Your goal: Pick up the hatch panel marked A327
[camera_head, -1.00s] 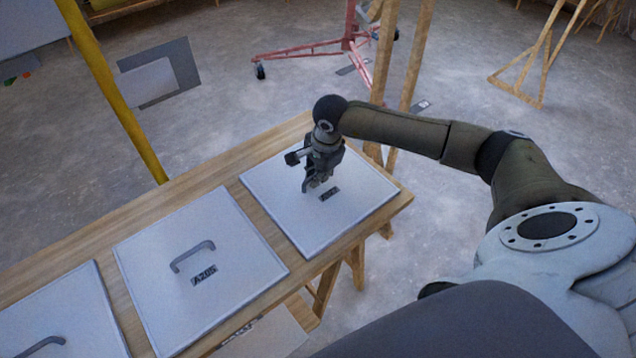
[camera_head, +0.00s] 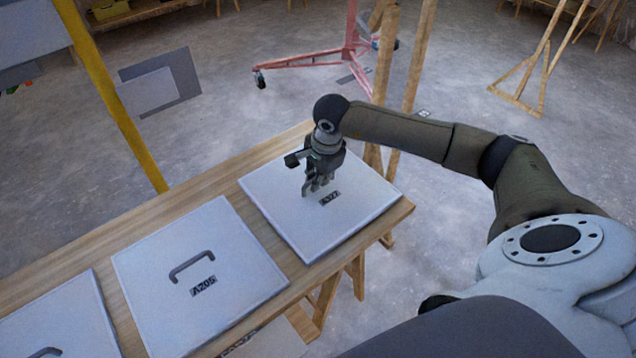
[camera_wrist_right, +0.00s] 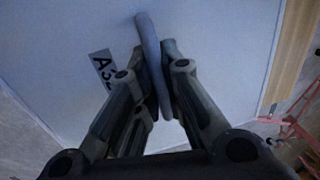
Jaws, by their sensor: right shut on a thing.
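The A327 hatch panel (camera_head: 350,222) is a pale flat square at the right end of the wooden table. My right gripper (camera_head: 318,190) is over the panel's middle, pointing down. In the right wrist view its fingers (camera_wrist_right: 158,100) are shut on the panel's grey bar handle (camera_wrist_right: 148,45), one finger on each side. The gripper hides the handle in the head view. I cannot tell whether the panel is clear of the tabletop. My left gripper is not in view.
A panel marked A205 (camera_head: 212,295) lies left of it, and another panel (camera_head: 70,315) lies farther left. The wooden table (camera_head: 150,215) has a yellow post (camera_head: 120,115) behind it. Wooden posts (camera_head: 384,75) and a red wheeled stand (camera_head: 335,57) are behind the right end.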

